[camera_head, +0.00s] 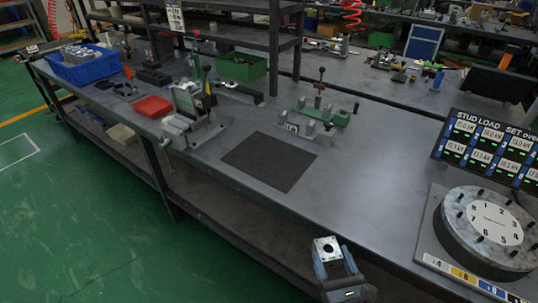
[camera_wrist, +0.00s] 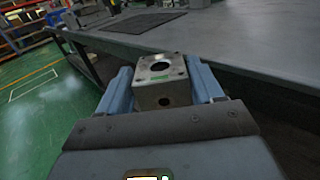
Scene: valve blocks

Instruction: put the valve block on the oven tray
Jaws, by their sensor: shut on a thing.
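The valve block (camera_head: 327,248) is a silvery metal cube with a large round hole in its top. My gripper (camera_wrist: 162,90) hides the block's sides in the wrist view. I cannot make out an oven tray for certain in either view.
A dark flat mat (camera_head: 268,162) lies on the bench. Green fixtures (camera_head: 322,115) stand behind it, and a clamp device (camera_head: 190,115) stands to its left. A round dial unit (camera_head: 490,228) stands at the right. The bench between mat and dial is clear.

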